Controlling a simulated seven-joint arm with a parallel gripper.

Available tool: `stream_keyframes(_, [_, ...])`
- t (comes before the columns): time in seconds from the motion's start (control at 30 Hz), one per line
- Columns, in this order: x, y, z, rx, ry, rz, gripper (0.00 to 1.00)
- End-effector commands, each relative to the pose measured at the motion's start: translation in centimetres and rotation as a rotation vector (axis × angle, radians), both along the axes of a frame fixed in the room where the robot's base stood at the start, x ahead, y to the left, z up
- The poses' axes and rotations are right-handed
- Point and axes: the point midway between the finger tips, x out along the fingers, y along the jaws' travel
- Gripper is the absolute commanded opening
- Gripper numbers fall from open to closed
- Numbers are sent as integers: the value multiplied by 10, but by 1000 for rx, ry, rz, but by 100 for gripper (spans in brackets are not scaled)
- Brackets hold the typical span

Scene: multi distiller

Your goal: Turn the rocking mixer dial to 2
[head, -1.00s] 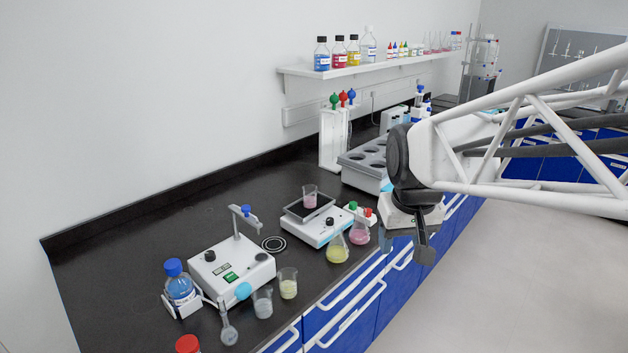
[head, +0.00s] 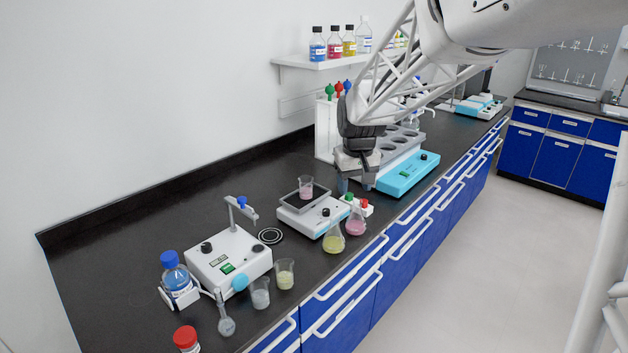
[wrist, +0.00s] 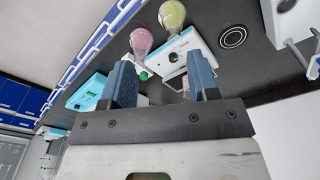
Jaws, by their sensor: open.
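The rocking mixer (head: 299,222) is a low white box with a dark tilted platform on top, carrying a small beaker (head: 306,187) of pink liquid. Its black dial (head: 326,212) is on the front right part. My gripper (head: 356,183) hangs above the bench, behind and to the right of the mixer, fingers pointing down, open and empty. In the wrist view the mixer (wrist: 190,45) and its dark dial (wrist: 172,57) show beyond and between the open fingers (wrist: 160,65), apart from them. The dial's numbers are too small to read.
A yellow flask (head: 334,241) and a pink flask (head: 355,224) stand close in front of the mixer. Small red- and green-capped bottles (head: 363,206) sit beside it. A water bath (head: 407,178) is behind right; a stirrer (head: 230,257) and beakers are left.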

Motion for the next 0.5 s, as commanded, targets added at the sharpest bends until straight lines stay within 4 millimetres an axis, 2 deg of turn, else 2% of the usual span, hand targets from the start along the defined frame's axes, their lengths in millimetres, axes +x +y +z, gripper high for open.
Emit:
stream_keyframes(0.1, [28,6,-14,-2,14,19,55])
stream_keyframes(0.5, [113,29,-66,-5,51,85,55])
